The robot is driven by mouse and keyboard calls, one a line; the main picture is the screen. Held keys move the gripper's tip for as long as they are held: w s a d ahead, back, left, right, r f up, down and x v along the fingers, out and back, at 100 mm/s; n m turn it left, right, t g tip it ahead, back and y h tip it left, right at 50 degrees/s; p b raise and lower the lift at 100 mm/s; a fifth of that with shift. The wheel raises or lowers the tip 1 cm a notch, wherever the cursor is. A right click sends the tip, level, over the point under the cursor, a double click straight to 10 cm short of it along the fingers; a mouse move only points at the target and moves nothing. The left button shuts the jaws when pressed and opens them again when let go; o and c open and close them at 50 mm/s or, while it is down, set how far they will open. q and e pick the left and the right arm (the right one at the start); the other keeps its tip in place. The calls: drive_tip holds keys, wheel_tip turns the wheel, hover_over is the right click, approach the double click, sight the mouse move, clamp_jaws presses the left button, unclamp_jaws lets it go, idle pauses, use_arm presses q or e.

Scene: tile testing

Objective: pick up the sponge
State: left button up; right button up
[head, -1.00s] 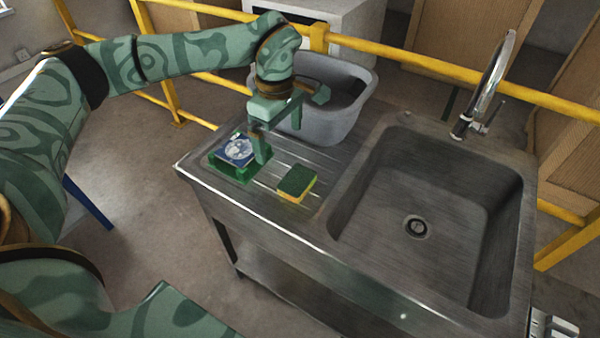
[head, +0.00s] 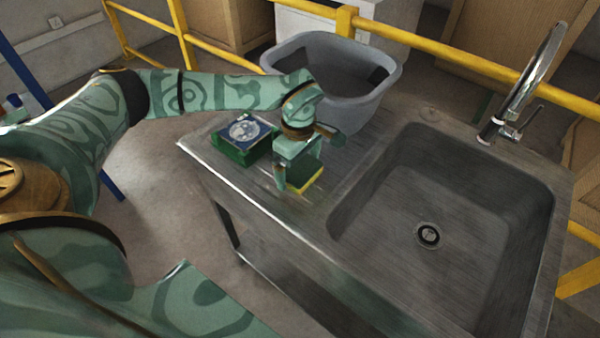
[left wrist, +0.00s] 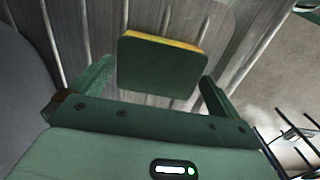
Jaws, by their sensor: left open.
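The sponge (head: 308,182), dark green on top with a yellow side, lies on the ribbed drainboard of the metal sink unit. My left gripper (head: 300,182) is over it with the fingers pointing down. It is open, and part of the sponge is hidden behind it. In the left wrist view the sponge (left wrist: 158,66) shows between the two spread fingers of the left gripper (left wrist: 157,76), with a gap on each side. Whether the fingertips reach down beside it is hard to tell. My right gripper is in neither view.
A green box with a blue-and-white top (head: 246,132) stands left of the sponge. A grey tub (head: 350,112) is behind the drainboard. The empty sink basin (head: 400,260) with its tap (head: 520,95) lies to the right. Yellow rails (head: 440,58) run behind.

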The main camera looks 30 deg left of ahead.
sight(301, 168)
use_arm(q)
drive_tip(key=shift+w+d+r, duration=0.1)
drive_tip(key=shift+d, duration=0.35)
drive_tip(key=shift+c, duration=0.3)
drive_tip(key=shift+a, duration=0.1)
drive_tip(key=c, duration=0.6)
drive_tip(key=shift+a, duration=0.15)
drive_tip(key=shift+c, duration=0.7)
drive_tip(key=shift+r, duration=0.15)
drive_tip(key=shift+r+p, duration=0.25)
drive_tip(key=shift+p, duration=0.05)
wheel_tip(301, 168, up, 2)
drive_tip(key=shift+r+p, duration=0.15)
drive_tip(key=shift+p, duration=0.3)
drive_tip(key=s+r+p, duration=0.3)
drive_tip(key=s+r, duration=0.7)
drive_tip(key=s, duration=0.4)
drive_tip(key=shift+p, duration=0.4)
drive_tip(key=shift+o, duration=1.1)
drive_tip(key=shift+c, duration=0.7)
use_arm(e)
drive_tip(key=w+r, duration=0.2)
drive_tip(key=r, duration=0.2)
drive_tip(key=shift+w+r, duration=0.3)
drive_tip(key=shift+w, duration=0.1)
